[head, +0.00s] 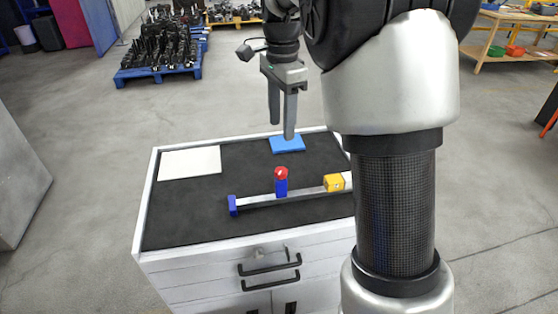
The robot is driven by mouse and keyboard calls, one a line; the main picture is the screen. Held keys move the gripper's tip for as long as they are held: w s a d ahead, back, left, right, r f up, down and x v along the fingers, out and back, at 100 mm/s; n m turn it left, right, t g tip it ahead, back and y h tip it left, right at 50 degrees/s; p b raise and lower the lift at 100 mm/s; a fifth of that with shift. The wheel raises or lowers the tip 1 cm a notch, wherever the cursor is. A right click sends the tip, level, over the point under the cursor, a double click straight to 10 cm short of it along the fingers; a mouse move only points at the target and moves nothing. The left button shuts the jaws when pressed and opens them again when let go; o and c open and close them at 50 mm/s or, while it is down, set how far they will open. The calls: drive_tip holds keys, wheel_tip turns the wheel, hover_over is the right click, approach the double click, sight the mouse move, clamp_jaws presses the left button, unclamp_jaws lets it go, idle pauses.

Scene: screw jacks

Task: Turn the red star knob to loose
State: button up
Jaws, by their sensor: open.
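The red knob (281,173) sits on top of a blue slider block (281,188) on a grey bar (302,195). Its star shape is too small to make out. The bar lies across the dark top of a white cabinet, with a blue end piece (233,205) at its left and a yellow block (334,182) to the right. My gripper (282,131) points down with its fingers apart and empty. In the picture it is above the knob, over the far part of the cabinet top, clear of the knob. My arm hides the bar's right end.
The cabinet top (185,220) has a raised white rim. A white sheet (190,162) lies at its far left and a blue flat piece (287,144) lies under my gripper. The front left of the top is clear. Black handles (270,268) stick out in front.

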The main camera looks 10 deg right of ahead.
sight(281, 170)
wheel_tip(281, 170, down, 14)
drive_tip(key=shift+r+b, duration=0.1)
drive_tip(key=shift+b, duration=0.7)
drive_tip(key=c, duration=1)
